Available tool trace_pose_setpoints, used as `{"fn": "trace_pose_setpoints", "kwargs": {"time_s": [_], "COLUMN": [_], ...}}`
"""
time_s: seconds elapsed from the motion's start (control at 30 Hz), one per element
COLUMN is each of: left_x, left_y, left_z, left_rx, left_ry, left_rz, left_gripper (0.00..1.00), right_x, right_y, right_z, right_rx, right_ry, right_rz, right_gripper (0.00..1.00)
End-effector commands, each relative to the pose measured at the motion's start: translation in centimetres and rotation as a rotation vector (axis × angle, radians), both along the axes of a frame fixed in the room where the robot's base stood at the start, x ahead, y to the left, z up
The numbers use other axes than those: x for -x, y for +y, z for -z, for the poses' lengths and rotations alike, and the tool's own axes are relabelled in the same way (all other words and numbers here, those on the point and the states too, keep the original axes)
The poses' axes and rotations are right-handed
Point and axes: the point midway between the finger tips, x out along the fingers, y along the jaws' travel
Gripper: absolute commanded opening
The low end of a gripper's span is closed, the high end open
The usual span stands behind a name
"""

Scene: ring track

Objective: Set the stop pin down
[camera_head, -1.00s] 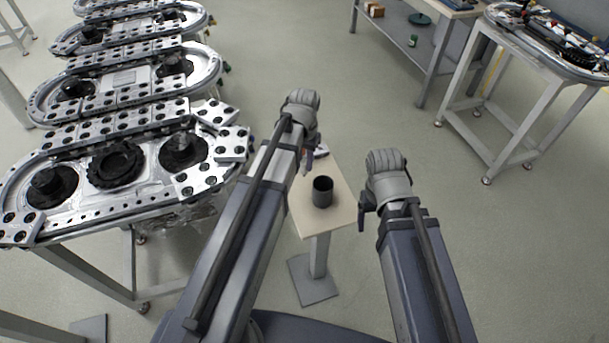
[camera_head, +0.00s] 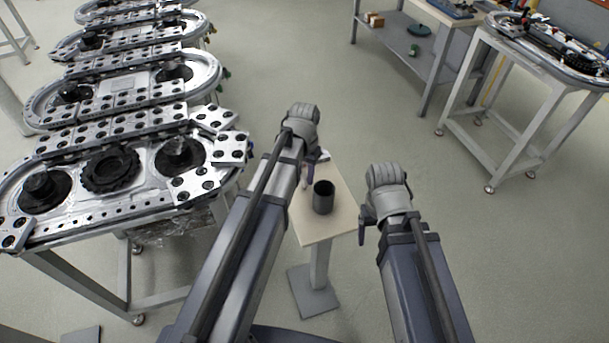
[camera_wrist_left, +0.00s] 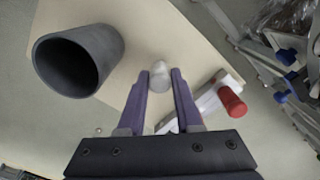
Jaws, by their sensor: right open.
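In the left wrist view, a small pale grey rounded pin (camera_wrist_left: 159,73), which I take as the stop pin, sits between the purple fingertips of my left gripper (camera_wrist_left: 160,80). The fingers look closed on it, over the small table (camera_wrist_left: 165,30). In the head view my left gripper (camera_head: 308,172) points down over the left side of this table (camera_head: 318,227), mostly hidden by its arm; the pin cannot be made out there. My right gripper (camera_head: 366,222) is open, to the right of the table.
A dark open cup (camera_head: 323,197) stands on the small table, right of my left gripper; the wrist view shows it too (camera_wrist_left: 78,62). A white piece with a red knob (camera_wrist_left: 232,103) lies near my left fingers.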

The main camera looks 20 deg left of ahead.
Motion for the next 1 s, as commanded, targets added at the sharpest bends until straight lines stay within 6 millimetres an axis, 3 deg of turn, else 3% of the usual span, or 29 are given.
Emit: {"fn": "trace_pose_setpoints", "kwargs": {"time_s": [0.2,0.67,1.0], "left_x": [0.0,0.0,0.0], "left_y": [0.0,0.0,0.0], "left_z": [0.0,-0.9,-5.0], "left_rx": [0.0,0.0,0.0], "left_ry": [0.0,0.0,0.0], "left_rz": [0.0,0.0,0.0], "left_gripper": [0.58,0.58,0.58], "right_x": [0.0,0.0,0.0], "right_y": [0.0,0.0,0.0], "right_z": [0.0,-0.9,-5.0], "right_rx": [0.0,0.0,0.0], "right_ry": [0.0,0.0,0.0], "right_rz": [0.0,0.0,0.0], "right_gripper": [0.79,0.79,0.79]}}
